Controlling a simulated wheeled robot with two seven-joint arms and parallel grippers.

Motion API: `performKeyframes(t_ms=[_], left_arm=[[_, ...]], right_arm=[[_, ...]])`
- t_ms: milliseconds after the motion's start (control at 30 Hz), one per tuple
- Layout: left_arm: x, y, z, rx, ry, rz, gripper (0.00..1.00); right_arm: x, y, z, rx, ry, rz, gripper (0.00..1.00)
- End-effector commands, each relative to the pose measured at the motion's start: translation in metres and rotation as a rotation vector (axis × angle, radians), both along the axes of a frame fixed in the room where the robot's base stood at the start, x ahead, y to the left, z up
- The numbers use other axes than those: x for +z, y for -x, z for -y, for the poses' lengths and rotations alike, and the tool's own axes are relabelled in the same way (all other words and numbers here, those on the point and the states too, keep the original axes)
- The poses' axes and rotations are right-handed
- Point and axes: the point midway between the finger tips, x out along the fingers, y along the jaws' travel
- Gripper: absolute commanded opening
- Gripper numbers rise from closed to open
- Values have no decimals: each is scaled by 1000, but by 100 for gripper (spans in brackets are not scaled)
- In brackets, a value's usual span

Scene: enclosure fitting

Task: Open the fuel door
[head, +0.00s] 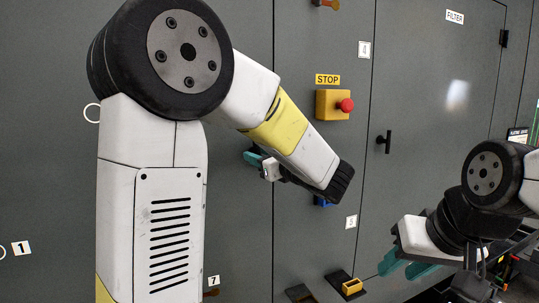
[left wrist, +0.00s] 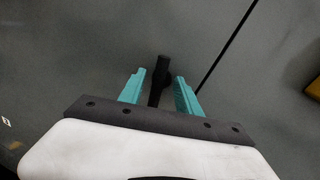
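A wide dark grey door panel (head: 240,60) fills the left of the head view, left of a vertical seam. No fuel label is readable on it. A black handle (left wrist: 158,78) stands out from this panel in the left wrist view, close to the seam. My left gripper (left wrist: 160,92) is open, with one teal finger on each side of the handle and a visible gap to each. In the head view my left gripper (head: 252,158) is partly hidden by its own arm, and the handle is hidden. My right gripper (head: 405,268) is open and empty at lower right.
A yellow box with a red stop button (head: 346,105) sits right of the seam. The door labelled FILTER (head: 430,90) has a black handle (head: 383,142). A yellow block (head: 352,286) sits low in a black holder. A blue part (head: 322,201) shows below my left wrist.

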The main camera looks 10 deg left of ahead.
Motion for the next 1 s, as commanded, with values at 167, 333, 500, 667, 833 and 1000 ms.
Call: performKeyframes(t_ms=[167, 333, 500, 667, 833, 1000], left_arm=[[0, -3, -3, 0, 0, 0, 40], [0, -3, -3, 0, 0, 0, 36], [0, -3, -3, 0, 0, 0, 3], [0, -3, -3, 1, 1, 1, 0], [0, -3, -4, 1, 15, 10, 0], [1, -2, -5, 3, 72, 49, 0]], right_arm=[[0, 0, 0, 0, 0, 0, 36], [0, 0, 0, 0, 0, 0, 36], [0, 0, 0, 0, 0, 0, 36], [0, 0, 0, 0, 0, 0, 36], [0, 0, 0, 0, 0, 0, 36], [0, 0, 0, 0, 0, 0, 36]])
